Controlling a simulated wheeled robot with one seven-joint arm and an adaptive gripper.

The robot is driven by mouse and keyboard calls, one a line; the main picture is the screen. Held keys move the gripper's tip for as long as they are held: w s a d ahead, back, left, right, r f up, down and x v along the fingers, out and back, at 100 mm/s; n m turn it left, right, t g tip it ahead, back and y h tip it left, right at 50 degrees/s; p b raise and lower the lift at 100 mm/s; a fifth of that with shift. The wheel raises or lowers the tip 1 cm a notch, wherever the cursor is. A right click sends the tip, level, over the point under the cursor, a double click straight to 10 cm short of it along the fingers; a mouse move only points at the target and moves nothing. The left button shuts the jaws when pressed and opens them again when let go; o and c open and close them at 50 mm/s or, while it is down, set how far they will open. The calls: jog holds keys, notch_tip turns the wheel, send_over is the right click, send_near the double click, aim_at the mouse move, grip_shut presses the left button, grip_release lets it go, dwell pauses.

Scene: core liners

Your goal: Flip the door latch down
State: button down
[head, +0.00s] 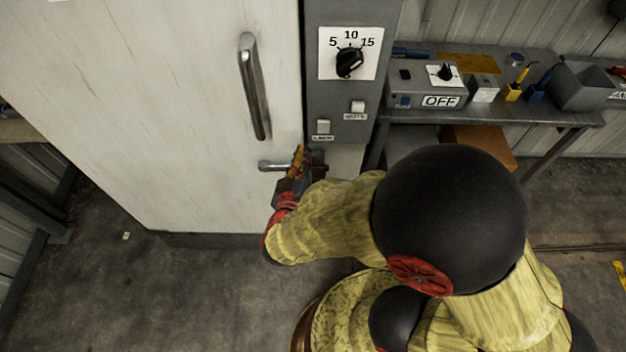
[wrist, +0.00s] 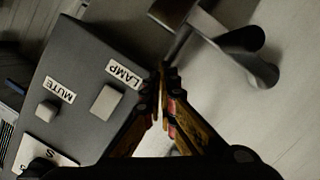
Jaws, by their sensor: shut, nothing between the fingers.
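The white door (head: 180,110) is on the left of the head view. Its small metal latch (head: 272,165) sits low near the door's right edge, with its lever lying roughly horizontal. The latch also shows large at the top of the wrist view (wrist: 243,42), beyond the fingertips. My gripper (head: 300,152) is shut and empty, just right of the lever and over the latch's right end. In the wrist view my gripper (wrist: 167,73) has its fingertips together near the latch. I cannot tell whether they touch it. My gripper partly hides the latch in the head view.
A long vertical door handle (head: 254,87) is above the latch. A grey control panel (head: 355,115) with a dial (head: 349,62), a lamp switch (head: 323,127) and a mute switch (head: 358,107) stands beside the door. A cluttered bench (head: 545,115) is at right.

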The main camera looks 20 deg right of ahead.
jog(key=d+r+p+v, duration=0.1)
jog(key=p+v, duration=0.1)
jog(key=v, duration=0.8)
jog(key=shift+s+d, duration=0.15)
jog(key=shift+s, duration=0.05)
dwell(0.5)
